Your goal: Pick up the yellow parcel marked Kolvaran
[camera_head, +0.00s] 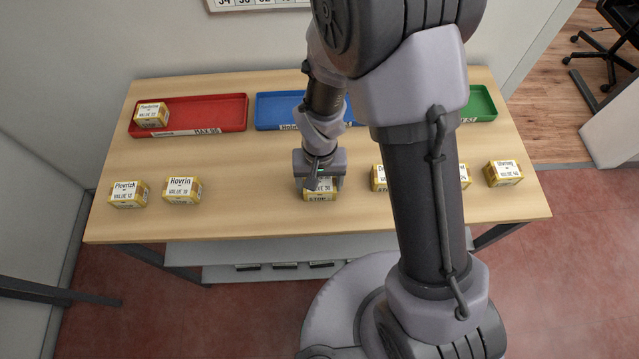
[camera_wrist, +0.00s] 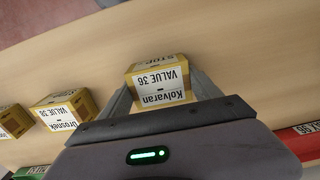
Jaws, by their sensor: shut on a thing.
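The yellow parcel marked Kolvaran (camera_wrist: 160,84) shows its label, reading Kolvaran and VALUE 36, in the wrist view, with STOP on its side. It also shows in the head view (camera_head: 320,196) at the middle of the table's front part, partly hidden by my gripper. My gripper (camera_head: 319,182) is over the parcel from above, with one finger on each side. It is shut on this parcel. The gripper also shows in the wrist view (camera_wrist: 163,100). I cannot tell whether the parcel touches the table.
A parcel sits in the red tray (camera_head: 215,113). Blue (camera_head: 275,110) and green (camera_head: 482,105) trays lie behind. My arm hides part of the wooden table (camera_head: 250,160).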

